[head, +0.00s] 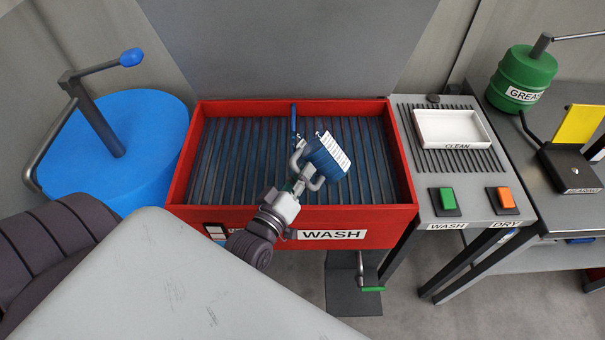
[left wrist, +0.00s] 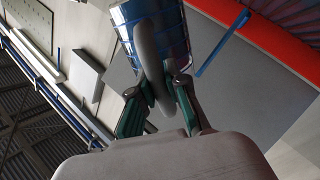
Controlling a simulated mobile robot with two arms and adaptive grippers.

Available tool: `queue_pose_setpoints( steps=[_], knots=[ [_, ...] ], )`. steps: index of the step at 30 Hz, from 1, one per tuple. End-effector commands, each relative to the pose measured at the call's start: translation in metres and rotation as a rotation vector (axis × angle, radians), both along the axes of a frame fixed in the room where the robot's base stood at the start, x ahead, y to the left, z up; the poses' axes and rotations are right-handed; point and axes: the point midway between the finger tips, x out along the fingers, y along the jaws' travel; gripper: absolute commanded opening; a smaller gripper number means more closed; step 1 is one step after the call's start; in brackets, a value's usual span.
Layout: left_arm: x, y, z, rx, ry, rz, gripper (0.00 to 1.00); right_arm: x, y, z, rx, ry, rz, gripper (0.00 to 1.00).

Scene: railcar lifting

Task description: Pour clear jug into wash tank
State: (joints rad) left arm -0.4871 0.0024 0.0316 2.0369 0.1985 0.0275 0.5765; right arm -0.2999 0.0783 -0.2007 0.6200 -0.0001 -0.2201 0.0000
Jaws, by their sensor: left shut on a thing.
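The red wash tank (head: 290,218), with a WASH label on its front, stands in the middle of the head view with dark slats inside. My left gripper (head: 302,178) is over the tank and shut on the handle of the clear jug (head: 322,158), which looks blue and has a white label. The jug is tilted above the slats. In the left wrist view my left gripper (left wrist: 160,92) closes on the curved handle of the jug (left wrist: 150,25). I cannot tell whether liquid is leaving the jug. My right gripper is not in view.
A blue drum (head: 125,155) with a hand pump stands to the left. On the right are a white CLEAN tray (head: 452,128), a green button (head: 447,197), an orange button (head: 503,197) and a green grease can (head: 522,78). A green-tipped pedal (head: 372,289) is below the tank.

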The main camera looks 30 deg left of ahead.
Motion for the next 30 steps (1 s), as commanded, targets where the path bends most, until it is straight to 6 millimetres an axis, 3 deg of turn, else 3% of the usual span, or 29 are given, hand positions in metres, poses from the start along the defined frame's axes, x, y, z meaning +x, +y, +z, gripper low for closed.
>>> queue_pose_setpoints(
  steps=[30],
  knots=[
    [0.000,0.004,-0.018,-0.472,-0.013,-0.001,0.00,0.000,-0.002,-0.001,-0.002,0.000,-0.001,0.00]
  ],
)
